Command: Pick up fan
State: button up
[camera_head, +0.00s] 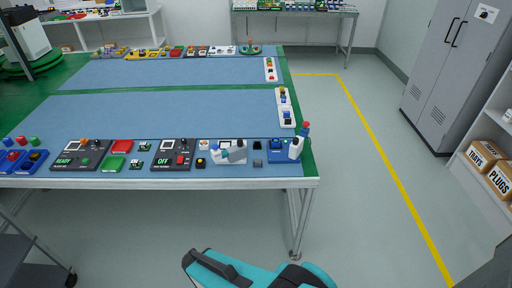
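I cannot make out a fan for certain at this size. Several small parts lie along the near edge of the blue-topped table (185,112). Among them are a small dark block (257,146), another dark piece (257,163) and small green parts (144,146). A white and grey device (230,152) lies beside them. A teal and black part of my own arm shows at the bottom middle, in front of and below the table edge. My gripper's fingers do not show.
Two dark control boxes (173,155), red and green plates, and a blue tray with bottles (282,152) line the near edge. More parts line the right and far edges. The floor right of the table is open, toward a grey cabinet (445,75) and shelf boxes (485,157).

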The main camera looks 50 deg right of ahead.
aim_at(274, 144)
jog(key=z, duration=0.7)
jog(key=k, duration=0.2)
jog(key=u, duration=2.75)
jog(key=k, duration=0.9)
jog(key=z, duration=0.65)
